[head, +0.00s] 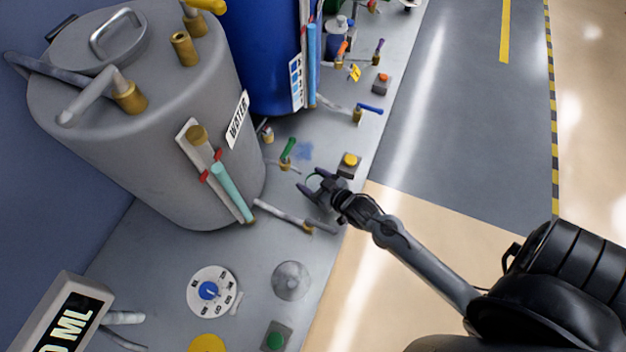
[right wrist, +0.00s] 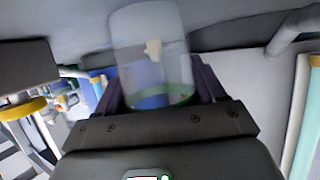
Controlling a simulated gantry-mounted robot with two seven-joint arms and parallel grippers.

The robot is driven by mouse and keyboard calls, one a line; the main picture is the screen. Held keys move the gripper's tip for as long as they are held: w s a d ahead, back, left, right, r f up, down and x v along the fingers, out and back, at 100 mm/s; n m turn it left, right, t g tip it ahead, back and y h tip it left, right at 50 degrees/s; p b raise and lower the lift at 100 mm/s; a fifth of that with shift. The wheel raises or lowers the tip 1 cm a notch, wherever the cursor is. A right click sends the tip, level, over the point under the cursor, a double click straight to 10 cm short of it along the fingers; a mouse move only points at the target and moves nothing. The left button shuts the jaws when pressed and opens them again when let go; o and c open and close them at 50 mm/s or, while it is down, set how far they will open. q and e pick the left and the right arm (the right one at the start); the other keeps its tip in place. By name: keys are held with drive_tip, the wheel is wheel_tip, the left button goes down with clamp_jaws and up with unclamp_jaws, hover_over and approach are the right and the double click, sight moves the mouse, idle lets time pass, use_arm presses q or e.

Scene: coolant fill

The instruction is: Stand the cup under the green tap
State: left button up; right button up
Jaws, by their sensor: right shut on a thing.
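My right gripper (head: 318,187) is shut on a clear cup (head: 312,179). In the right wrist view the see-through cup (right wrist: 150,45) sits between the dark fingers, with a green ring (right wrist: 165,97) at its end near the gripper. In the head view the cup is small and mostly hidden by the fingers. The green tap (head: 288,148) has a green handle and stands at the side of the grey tank (head: 180,175). The gripper and cup are just right of and below the tap in the picture. Whether the cup touches the bench cannot be told. My left gripper is not in view.
A pipe (head: 280,213) runs out from the tank below the gripper in the picture. A yellow button box (head: 349,162) is close on the right. A blue tap (head: 368,108) and blue tank (head: 258,60) are farther back. A dial (head: 212,291) and round grey plate (head: 291,281) are nearer.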

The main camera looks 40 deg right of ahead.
drive_tip(key=o, duration=1)
drive_tip(key=shift+f, duration=0.1)
drive_tip(key=shift+s+r, duration=0.2)
drive_tip(key=p+v, duration=0.1)
drive_tip(key=v, duration=1)
drive_tip(key=shift+s+r, duration=0.2)
drive_tip(key=shift+s, duration=0.05)
